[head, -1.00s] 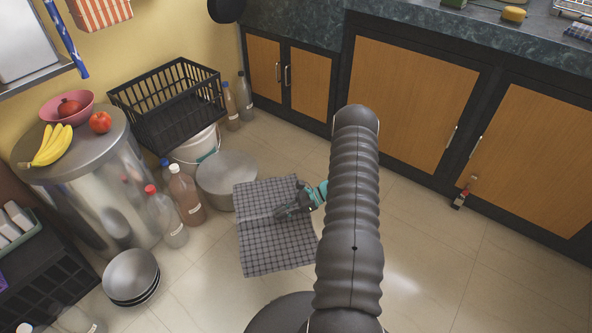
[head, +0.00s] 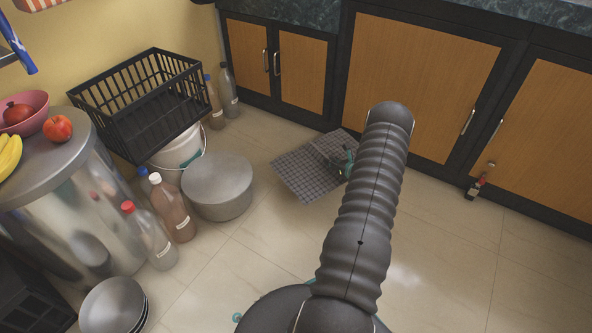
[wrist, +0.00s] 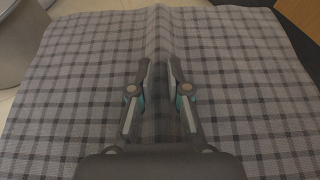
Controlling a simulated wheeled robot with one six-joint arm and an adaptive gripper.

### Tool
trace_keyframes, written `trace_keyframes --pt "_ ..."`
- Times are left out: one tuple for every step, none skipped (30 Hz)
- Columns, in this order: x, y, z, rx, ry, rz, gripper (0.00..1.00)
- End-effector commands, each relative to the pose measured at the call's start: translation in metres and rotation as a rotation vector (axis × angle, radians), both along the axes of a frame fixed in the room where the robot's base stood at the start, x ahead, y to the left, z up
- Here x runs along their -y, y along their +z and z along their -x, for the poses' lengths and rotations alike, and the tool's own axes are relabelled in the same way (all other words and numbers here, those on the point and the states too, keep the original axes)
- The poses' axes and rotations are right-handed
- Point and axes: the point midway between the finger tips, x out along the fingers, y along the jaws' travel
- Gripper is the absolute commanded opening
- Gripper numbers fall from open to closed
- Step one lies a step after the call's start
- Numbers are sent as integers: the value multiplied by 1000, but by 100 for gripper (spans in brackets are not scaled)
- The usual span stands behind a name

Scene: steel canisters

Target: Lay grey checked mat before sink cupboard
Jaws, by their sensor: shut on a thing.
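The grey checked mat (head: 300,173) is out in front of the wooden-doored cupboards (head: 420,75), partly hidden by my arm in the head view. In the wrist view the mat (wrist: 70,100) fills most of the picture, spread wide with a raised fold along its middle. My gripper (wrist: 159,68) is shut on that fold. In the head view my gripper (head: 346,166) shows only in part beside my arm. I cannot tell whether the mat touches the floor. No sink basin is in view.
A large steel pot (head: 218,187) stands left of the mat.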

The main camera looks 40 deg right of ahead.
Motion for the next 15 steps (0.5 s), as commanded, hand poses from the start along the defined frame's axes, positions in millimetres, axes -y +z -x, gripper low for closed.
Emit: trace_keyframes --pt "-8 -5 -8 0 7 -1 0" --pt "-12 -8 -14 -1 11 0 0" --pt "-18 -13 -21 0 13 0 0" --pt "-22 -16 -27 -1 16 0 0" --pt "-27 -20 -33 -1 17 -1 0" --pt "-32 -25 -40 -1 18 -1 0" --pt "-36 -29 -45 -1 19 0 0" --pt "-38 -32 -50 0 19 0 0" --pt "-43 -37 -57 0 20 -1 0" --pt "-47 -40 -62 0 20 -1 0" --pt "-49 -44 -67 1 18 0 0" --pt "-53 -48 -73 1 20 1 0" --pt "-56 -52 -77 0 18 0 0" --pt "-58 -54 -80 0 17 -1 0" --pt "-61 -57 -85 0 18 1 0"
